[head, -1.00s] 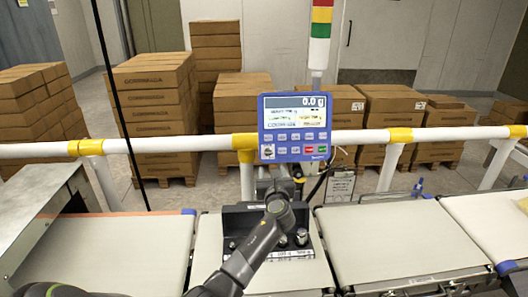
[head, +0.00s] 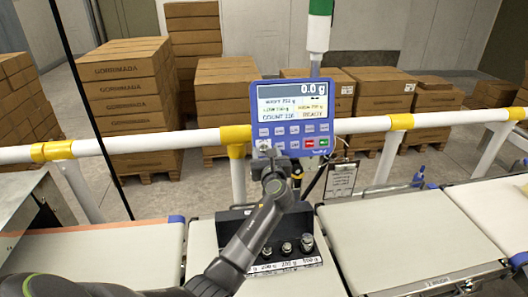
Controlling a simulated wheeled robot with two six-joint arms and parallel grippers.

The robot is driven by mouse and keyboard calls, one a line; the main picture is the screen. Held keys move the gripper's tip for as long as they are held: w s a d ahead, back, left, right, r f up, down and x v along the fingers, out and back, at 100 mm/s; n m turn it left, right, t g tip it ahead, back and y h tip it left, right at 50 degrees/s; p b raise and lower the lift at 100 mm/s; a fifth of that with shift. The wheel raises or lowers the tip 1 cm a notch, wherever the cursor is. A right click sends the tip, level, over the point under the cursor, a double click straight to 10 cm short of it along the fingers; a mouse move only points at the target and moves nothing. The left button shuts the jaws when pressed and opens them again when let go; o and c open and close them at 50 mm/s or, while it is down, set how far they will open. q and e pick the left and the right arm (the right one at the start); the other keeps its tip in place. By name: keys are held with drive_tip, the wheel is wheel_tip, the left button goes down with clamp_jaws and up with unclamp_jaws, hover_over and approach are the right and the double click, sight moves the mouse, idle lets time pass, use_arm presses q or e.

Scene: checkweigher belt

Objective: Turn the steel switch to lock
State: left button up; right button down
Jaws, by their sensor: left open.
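The blue control panel (head: 293,118) stands on a post behind the belt, with a lit screen reading 0.0 g. The steel switch (head: 263,144) is at the panel's lower left corner. Only its top edge shows, and which way it points is hidden. My left gripper (head: 268,155) is open in front of that corner and covers most of the switch. I cannot tell whether its fingers touch the switch or stand around it. My right gripper is not in view.
A white rail (head: 190,139) with yellow joints runs behind the belts. A black tray (head: 236,220) with several steel weights sits below my left arm. A clipboard (head: 341,180) hangs right of the panel. Stacked boxes (head: 125,75) stand behind the rail.

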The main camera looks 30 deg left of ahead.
use_arm(q)
drive_tip(key=shift+c, duration=0.3)
drive_tip(key=c, duration=0.9)
drive_tip(key=shift+n, duration=0.4)
drive_tip(key=n+g+b, duration=0.1)
drive_tip(key=n+g, duration=0.1)
drive_tip(key=n, duration=0.4)
drive_tip(key=n+g+y+b, duration=0.1)
drive_tip(key=n+b, duration=0.1)
drive_tip(key=n, duration=0.5)
drive_tip(key=n+g+b, duration=0.1)
drive_tip(key=n+g, duration=0.1)
drive_tip(key=n, duration=0.4)
drive_tip(key=shift+d+r+n+g+b, duration=0.1)
drive_tip(key=shift+r+n+g+b, duration=0.05)
drive_tip(key=shift+n+g+b, duration=0.15)
